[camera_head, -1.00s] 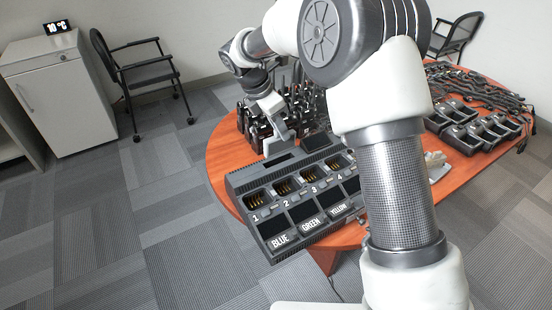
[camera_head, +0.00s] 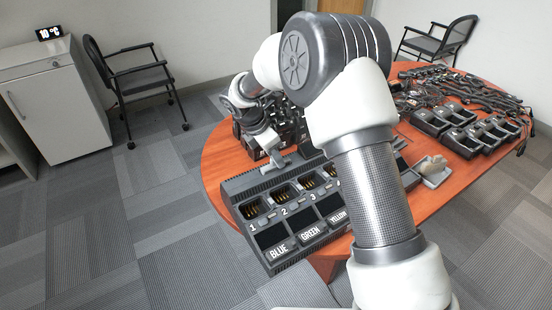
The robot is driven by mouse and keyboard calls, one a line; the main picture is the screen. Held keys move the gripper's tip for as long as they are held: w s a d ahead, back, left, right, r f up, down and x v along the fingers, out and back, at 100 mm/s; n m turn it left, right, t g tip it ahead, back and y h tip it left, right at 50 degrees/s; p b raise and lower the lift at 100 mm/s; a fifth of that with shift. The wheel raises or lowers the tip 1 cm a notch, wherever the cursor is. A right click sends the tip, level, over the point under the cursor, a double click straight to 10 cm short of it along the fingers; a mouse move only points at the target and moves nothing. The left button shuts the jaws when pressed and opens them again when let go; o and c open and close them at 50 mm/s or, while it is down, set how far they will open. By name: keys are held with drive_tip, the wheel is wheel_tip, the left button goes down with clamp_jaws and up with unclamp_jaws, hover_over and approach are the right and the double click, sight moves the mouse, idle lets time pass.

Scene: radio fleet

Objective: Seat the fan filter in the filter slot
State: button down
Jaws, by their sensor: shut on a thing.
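The fan filter (camera_head: 276,161) shows as a small pale grey piece at the tip of my gripper (camera_head: 271,151). My gripper is shut on it, just above the back edge of the dark multi-bay charger (camera_head: 243,185). The filter slot cannot be made out; the gripper and filter cover that part of the charger's back strip. I cannot tell whether the filter touches the charger. The charger has numbered bays and BLUE, GREEN and YELLOW labels along its front. My arm hides its right end.
Several black radios (camera_head: 250,143) stand close behind the gripper on the round wooden table (camera_head: 216,160). A pale tray (camera_head: 436,178) lies to the right. Black chargers (camera_head: 465,138) and a heap of cables (camera_head: 470,85) fill the far right. Bare tabletop shows at the left.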

drive_tip(key=c, duration=1.7)
unclamp_jaws()
drive_tip(key=p+v, duration=0.2)
drive_tip(key=v, duration=1)
drive_tip(key=s+d+r+m, duration=0.3)
drive_tip(key=d+r+m, duration=0.1)
drive_tip(key=d+r, duration=0.25)
drive_tip(key=s+d+r+m+y, duration=0.2)
drive_tip(key=s+d+r+m, duration=0.65)
drive_tip(key=s, duration=0.25)
drive_tip(key=s+d+m+t, duration=0.1)
drive_tip(key=s+d+m, duration=0.1)
drive_tip(key=s+m, duration=0.2)
drive_tip(key=s+d+f+m+t+y, duration=0.1)
drive_tip(key=s+m, duration=0.3)
drive_tip(key=s, duration=0.2)
drive_tip(key=s+d+m+t, duration=0.1)
drive_tip(key=s+d+m, duration=0.1)
drive_tip(key=s+m, duration=0.2)
drive_tip(key=shift+s+d+f+y, duration=0.15)
drive_tip(key=shift+s+d+y, duration=0.2)
drive_tip(key=shift+s+y, duration=0.1)
